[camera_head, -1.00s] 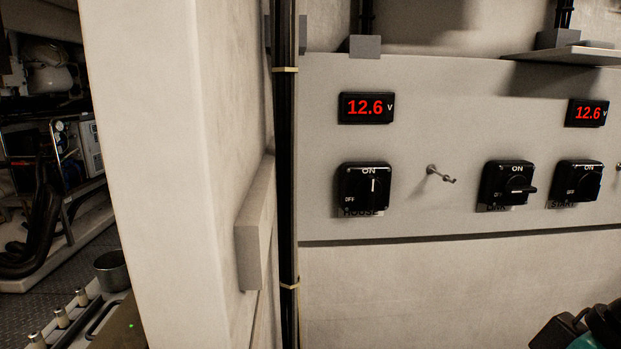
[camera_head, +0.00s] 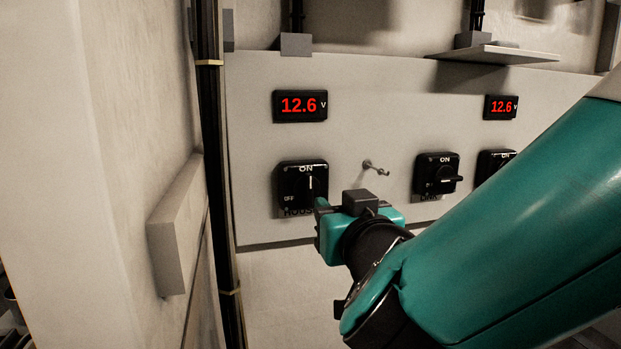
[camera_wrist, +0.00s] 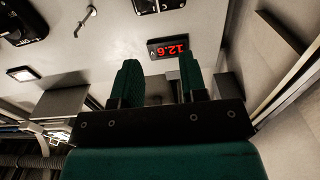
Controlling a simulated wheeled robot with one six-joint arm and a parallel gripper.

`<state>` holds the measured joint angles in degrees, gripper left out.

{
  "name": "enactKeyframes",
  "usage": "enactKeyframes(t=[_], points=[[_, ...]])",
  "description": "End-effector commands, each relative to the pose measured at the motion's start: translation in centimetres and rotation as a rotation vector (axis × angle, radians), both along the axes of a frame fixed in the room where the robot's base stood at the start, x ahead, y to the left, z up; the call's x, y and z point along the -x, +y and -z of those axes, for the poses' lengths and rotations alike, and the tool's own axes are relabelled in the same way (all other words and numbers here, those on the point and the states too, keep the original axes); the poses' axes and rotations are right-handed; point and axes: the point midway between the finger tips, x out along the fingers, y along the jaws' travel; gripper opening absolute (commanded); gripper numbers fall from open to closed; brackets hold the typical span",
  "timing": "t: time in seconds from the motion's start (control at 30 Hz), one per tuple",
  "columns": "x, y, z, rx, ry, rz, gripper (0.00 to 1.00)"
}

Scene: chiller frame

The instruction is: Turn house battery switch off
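The house battery switch (camera_head: 303,187) is a black square unit on the pale panel, labelled HOUSE. Its knob stands upright, pointing at ON. My gripper (camera_head: 322,208) is just right of and below the knob in the head view, covering part of the label. In the wrist view, its two green fingers (camera_wrist: 158,62) are spread apart with nothing between them. A black switch (camera_wrist: 158,5), which looks like the house one, is cut off at the top there, beyond the fingertips. Whether the gripper touches the switch cannot be told.
A red 12.6 V display (camera_head: 300,105) is above the house switch. A small metal hook (camera_head: 375,168) sticks out to its right. A second switch (camera_head: 437,175) has its knob sideways; a third (camera_head: 494,165) is partly behind my arm. A wall block (camera_head: 178,230) and dark cables (camera_head: 208,150) are left.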

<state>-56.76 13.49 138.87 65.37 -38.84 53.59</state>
Motion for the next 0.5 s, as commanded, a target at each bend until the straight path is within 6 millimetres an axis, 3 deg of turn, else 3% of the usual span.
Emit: enactKeyframes(t=[0.5], points=[[-11.3, 2.0, -0.6, 0.0, 0.004, 0.007, 0.39]])
